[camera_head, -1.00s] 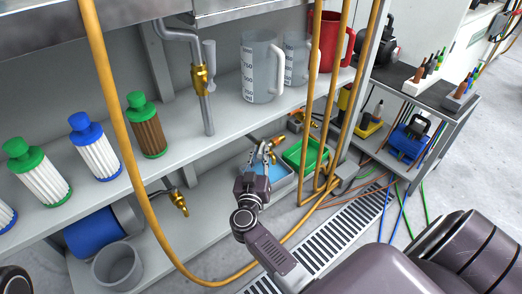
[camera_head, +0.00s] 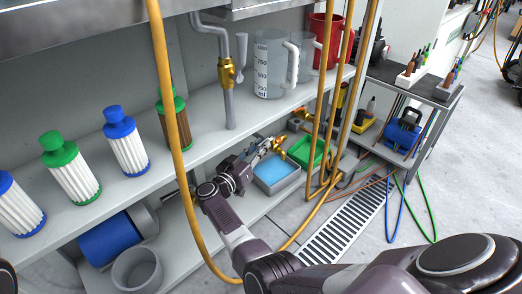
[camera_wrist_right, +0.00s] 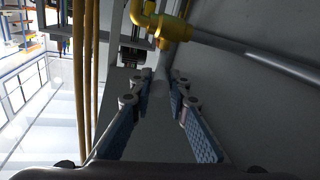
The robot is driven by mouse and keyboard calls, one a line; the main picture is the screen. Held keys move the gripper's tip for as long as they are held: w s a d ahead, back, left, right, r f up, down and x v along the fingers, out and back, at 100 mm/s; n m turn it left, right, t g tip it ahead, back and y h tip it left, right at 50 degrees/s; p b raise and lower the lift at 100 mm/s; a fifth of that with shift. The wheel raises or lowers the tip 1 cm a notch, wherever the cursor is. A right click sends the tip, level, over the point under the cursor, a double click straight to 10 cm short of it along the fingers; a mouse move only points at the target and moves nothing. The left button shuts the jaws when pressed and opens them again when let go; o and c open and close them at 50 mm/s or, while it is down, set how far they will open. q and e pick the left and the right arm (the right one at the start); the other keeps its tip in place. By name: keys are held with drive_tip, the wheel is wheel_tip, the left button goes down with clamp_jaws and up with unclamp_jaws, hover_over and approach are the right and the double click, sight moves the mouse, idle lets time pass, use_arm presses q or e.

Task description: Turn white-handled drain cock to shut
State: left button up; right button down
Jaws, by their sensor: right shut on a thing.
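My right gripper (camera_head: 263,148) reaches in low beside the lower shelf and points right and away in the head view. In the right wrist view its two blue-padded fingers (camera_wrist_right: 158,100) stand around a pale grey-white handle (camera_wrist_right: 157,88), shut on it. Above the handle is a brass cock (camera_wrist_right: 158,27), with a grey pipe running off to the right. In the head view a brass piece (camera_head: 278,145) shows just past the fingertips; the held handle is hard to make out there.
Another brass valve (camera_head: 224,73) with a pale lever is on the drain pipe above the shelf. Orange hoses (camera_head: 322,120) hang close to the right gripper. A blue tray (camera_head: 275,189) and a green tray (camera_head: 297,160) lie below. Several filters (camera_head: 125,142) stand left.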

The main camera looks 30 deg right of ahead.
drive_tip(key=shift+w+a, duration=0.1)
drive_tip(key=shift+a, duration=0.05)
drive_tip(key=c, duration=1.8)
unclamp_jaws()
